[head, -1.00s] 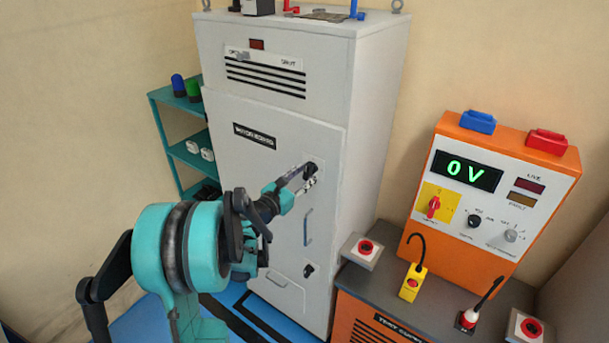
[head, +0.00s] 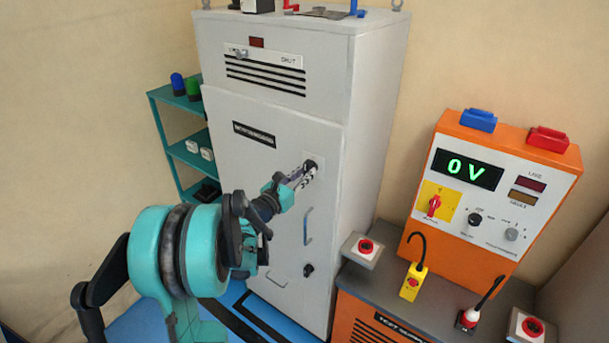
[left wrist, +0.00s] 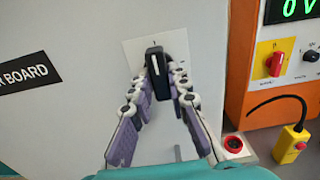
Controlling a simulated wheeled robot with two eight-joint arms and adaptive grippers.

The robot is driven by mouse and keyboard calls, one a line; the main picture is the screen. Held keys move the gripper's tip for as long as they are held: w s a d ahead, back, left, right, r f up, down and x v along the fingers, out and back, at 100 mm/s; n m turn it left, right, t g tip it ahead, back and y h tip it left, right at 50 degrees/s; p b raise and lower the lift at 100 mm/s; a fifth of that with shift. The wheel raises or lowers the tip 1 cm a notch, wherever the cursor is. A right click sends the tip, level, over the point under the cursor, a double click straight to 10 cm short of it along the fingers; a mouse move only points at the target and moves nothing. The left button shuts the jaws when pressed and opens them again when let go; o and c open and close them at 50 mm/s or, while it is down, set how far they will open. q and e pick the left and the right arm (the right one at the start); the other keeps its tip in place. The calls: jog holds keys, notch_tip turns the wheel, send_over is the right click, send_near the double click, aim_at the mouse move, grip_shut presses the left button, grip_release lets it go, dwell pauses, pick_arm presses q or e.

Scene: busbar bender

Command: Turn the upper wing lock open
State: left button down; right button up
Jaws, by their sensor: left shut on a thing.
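The upper wing lock (left wrist: 157,72) is a black knob with a white line on a pale plate on the grey cabinet door (head: 215,130). In the left wrist view the knob stands close to upright, with a slight tilt. My left gripper (left wrist: 158,85) is shut on it, one finger on each side. In the head view my left gripper (head: 305,172) reaches the door and mostly hides the upper lock. The lower wing lock (head: 308,270) is a black knob lower on the same door. My right gripper is not in view.
A door handle (head: 308,226) sits between the two locks. To the right, an orange test unit (head: 490,190) reading 0 V stands on a grey bench with push-button boxes and a yellow pendant (head: 413,282). A teal shelf (head: 170,125) stands left of the cabinet.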

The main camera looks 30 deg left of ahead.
pick_arm(q)
jog(key=c, duration=1.4)
grip_release()
jog(key=shift+c, duration=0.2)
jog(key=s, duration=1.2)
jog(key=shift+a, duration=0.45)
